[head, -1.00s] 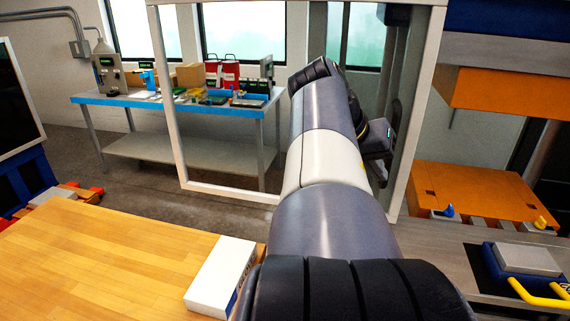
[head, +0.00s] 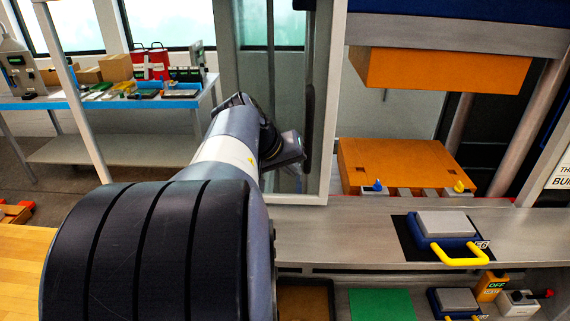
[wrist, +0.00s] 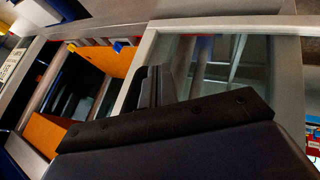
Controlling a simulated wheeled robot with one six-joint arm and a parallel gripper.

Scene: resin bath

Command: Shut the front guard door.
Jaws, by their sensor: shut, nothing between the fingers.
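The front guard door is a pale-framed clear panel (head: 331,110) left of the press opening in the head view, which is uncovered. A dark upright handle (head: 309,120) is on the door's right post. My gripper (head: 296,150) is shut and empty, close to the lower part of the handle; I cannot tell whether it touches. In the wrist view my gripper's fingers (wrist: 158,87) are together in front of the door's frame (wrist: 225,24) and clear panel. My arm hides part of the door.
The press has an upper orange block (head: 440,70) and a lower orange block (head: 395,160). A block with a yellow handle (head: 462,256) sits on the grey ledge (head: 330,238). A blue-edged bench (head: 110,103) stands behind left, and a wooden tabletop (head: 22,265) is at lower left.

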